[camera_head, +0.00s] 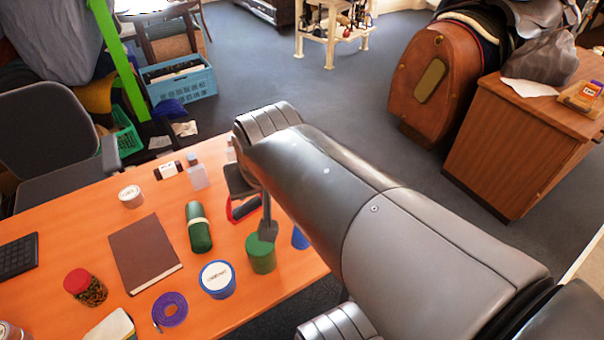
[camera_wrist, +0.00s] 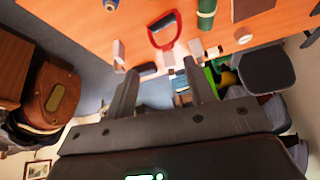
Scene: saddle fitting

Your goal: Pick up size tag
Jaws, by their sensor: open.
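I cannot tell for sure which item is the size tag. A small dark piece with a white label (camera_head: 167,170) lies near the far edge of the orange table in the head view. In the wrist view a small pale upright piece (camera_wrist: 118,55) and a dark block (camera_wrist: 148,70) show by the table edge, near my fingertips; neither is readable. My gripper (camera_head: 254,207) is over the table's right part, its fingers apart and empty. In the wrist view the gripper (camera_wrist: 160,68) also shows nothing held. My arm hides part of the table.
Near the gripper are a red item (camera_head: 243,209), a green can (camera_head: 261,254), a blue cone (camera_head: 300,238) and a clear container (camera_head: 197,178). A green bottle (camera_head: 199,230), brown book (camera_head: 143,252) and white-and-blue tub (camera_head: 217,279) are further left.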

